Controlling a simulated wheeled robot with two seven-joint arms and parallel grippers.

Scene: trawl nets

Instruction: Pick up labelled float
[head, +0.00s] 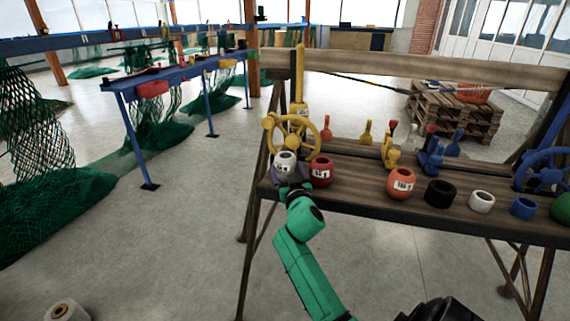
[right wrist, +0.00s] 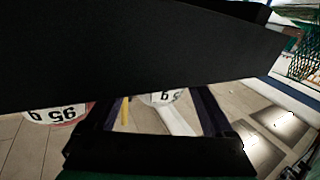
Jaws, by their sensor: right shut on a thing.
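A white labelled float (head: 285,161) is at the left end of the wooden bench, in front of the yellow handwheel. My right gripper (head: 291,178) is shut on this float from the near side. An orange-red labelled float (head: 400,183) is further right. Whether the held float touches the bench cannot be told. My left gripper is not in view.
Along the bench front (head: 345,198) stand a black float (head: 440,193), a white float (head: 481,201), a blue float (head: 523,208) and a green float (head: 563,208). A yellow handwheel (head: 271,138) rises behind the held float. Open floor lies left of the bench.

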